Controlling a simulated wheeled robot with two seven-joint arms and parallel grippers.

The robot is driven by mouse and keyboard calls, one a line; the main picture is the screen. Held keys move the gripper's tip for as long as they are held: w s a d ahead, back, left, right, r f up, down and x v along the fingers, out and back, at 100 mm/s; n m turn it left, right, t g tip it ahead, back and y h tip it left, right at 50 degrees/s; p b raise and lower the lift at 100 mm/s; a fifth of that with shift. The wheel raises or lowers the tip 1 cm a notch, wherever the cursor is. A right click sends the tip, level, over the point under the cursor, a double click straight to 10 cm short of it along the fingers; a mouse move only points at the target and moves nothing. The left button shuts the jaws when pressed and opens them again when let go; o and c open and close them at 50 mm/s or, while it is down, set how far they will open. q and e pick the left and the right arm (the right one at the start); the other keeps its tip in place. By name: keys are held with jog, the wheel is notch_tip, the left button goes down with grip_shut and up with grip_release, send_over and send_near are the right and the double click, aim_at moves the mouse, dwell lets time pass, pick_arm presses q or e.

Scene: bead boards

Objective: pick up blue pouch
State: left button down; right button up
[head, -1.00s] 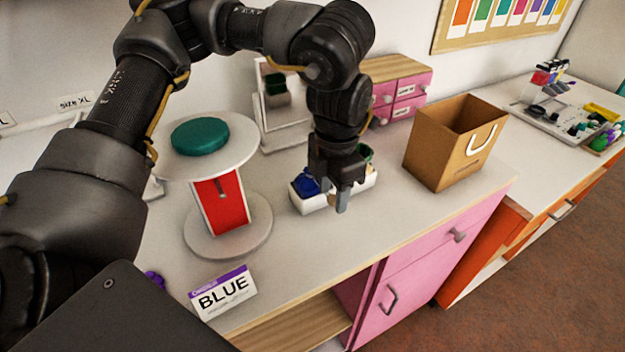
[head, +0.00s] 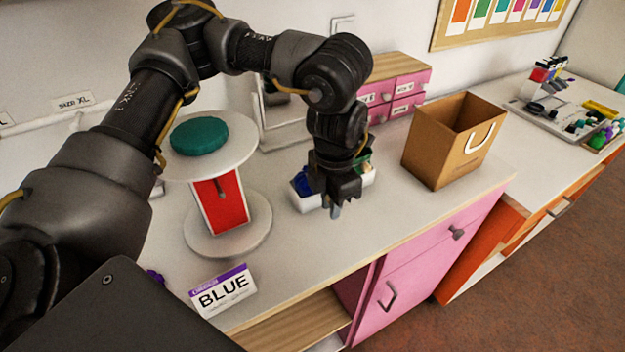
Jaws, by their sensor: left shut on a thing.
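The blue pouch (head: 302,184) shows in the left part of a small white tray (head: 305,203) on the counter; my left gripper hides part of it. My left gripper (head: 341,207) points down at the tray's front middle, just right of the visible blue part. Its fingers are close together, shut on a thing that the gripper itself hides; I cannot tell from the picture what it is. A green item (head: 364,163) shows behind the gripper on the tray's right. My right gripper is not in view.
A round stand with a teal disc (head: 199,135) is left of the tray. A brown paper bag (head: 435,155) stands to the right, pink drawers (head: 408,88) behind. A BLUE sign (head: 222,291) stands near the front edge. The counter before the bag is clear.

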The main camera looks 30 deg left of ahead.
pick_arm(q)
notch_tip(320, 180, up, 10)
jog(key=shift+r, duration=0.1)
dwell(0.7)
